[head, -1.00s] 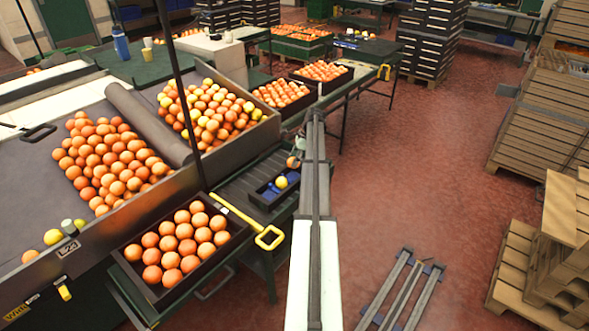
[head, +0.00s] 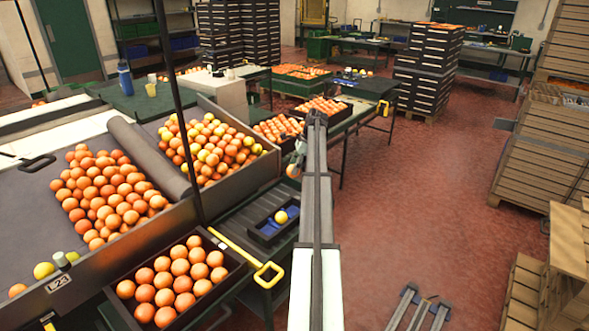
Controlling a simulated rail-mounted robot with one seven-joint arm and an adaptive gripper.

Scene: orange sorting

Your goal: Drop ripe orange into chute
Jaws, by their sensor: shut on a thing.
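My gripper (head: 295,160) hangs from the far end of my arm, near the middle of the head view. It is shut on an orange (head: 293,171), small and partly hidden by the fingers. The held orange is in the air above and beyond a small dark tray (head: 262,236). That tray holds a yellow fruit (head: 281,217) and something blue. I cannot make out for certain which part is the chute.
A sloped bin holds many oranges (head: 105,195) and a mixed orange-yellow heap (head: 215,150). A full crate (head: 207,312) stands in front, beside a yellow handle (head: 268,274). Stacked dark crates (head: 428,75) stand behind. The red floor (head: 410,200) to the right is mostly clear.

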